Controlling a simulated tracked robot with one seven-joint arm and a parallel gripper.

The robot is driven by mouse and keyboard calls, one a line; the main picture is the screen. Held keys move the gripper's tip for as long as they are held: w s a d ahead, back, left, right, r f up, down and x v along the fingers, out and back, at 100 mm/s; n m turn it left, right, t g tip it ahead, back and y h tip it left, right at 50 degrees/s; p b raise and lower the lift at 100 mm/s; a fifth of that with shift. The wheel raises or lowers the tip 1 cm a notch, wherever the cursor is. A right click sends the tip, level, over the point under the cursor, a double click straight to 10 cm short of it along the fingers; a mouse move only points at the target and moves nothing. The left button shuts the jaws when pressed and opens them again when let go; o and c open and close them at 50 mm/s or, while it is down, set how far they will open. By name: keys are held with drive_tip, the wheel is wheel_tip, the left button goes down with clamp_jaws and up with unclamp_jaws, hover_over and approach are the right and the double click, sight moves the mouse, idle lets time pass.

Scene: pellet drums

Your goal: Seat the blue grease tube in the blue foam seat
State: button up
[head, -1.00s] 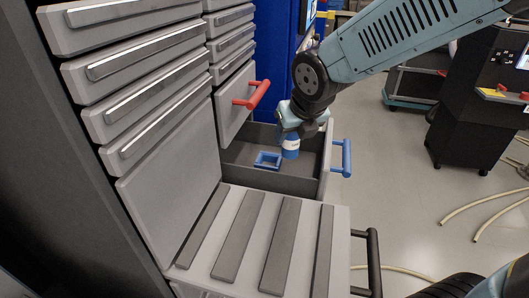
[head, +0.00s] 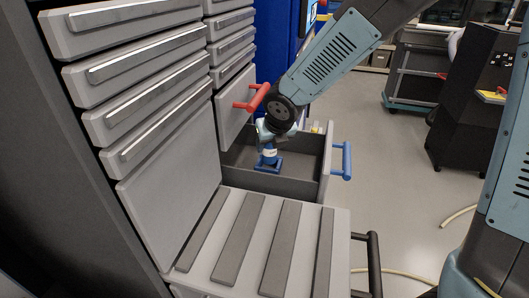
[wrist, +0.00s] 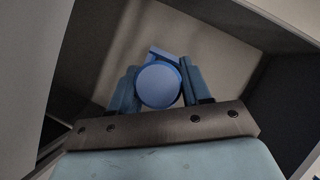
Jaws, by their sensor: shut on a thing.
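The blue grease tube (head: 268,157), with a white band, stands upright in the open drawer, right at the blue foam seat (head: 268,168). Its lower end overlaps the seat in the head view; I cannot tell how deep it sits. My gripper (head: 268,146) is shut on the tube's upper part from above. In the wrist view the tube's round blue end (wrist: 158,86) shows between the two fingers. A blue edge of the seat (wrist: 163,53) shows just beyond it; the rest is hidden.
The dark drawer (head: 290,187) has a blue handle (head: 347,160) at its right. A red handle (head: 252,97) sticks out just left of my arm. A lower grey drawer with dark strips (head: 237,235) is in front. The drawer floor right of the seat is clear.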

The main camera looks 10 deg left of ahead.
sight(269, 152)
drive_tip(key=shift+w+a+f, duration=0.15)
drive_tip(key=shift+f, duration=1.55)
drive_tip(key=o, duration=1.2)
drive_tip(key=shift+f, duration=0.1)
drive_tip(key=shift+v, duration=6.15)
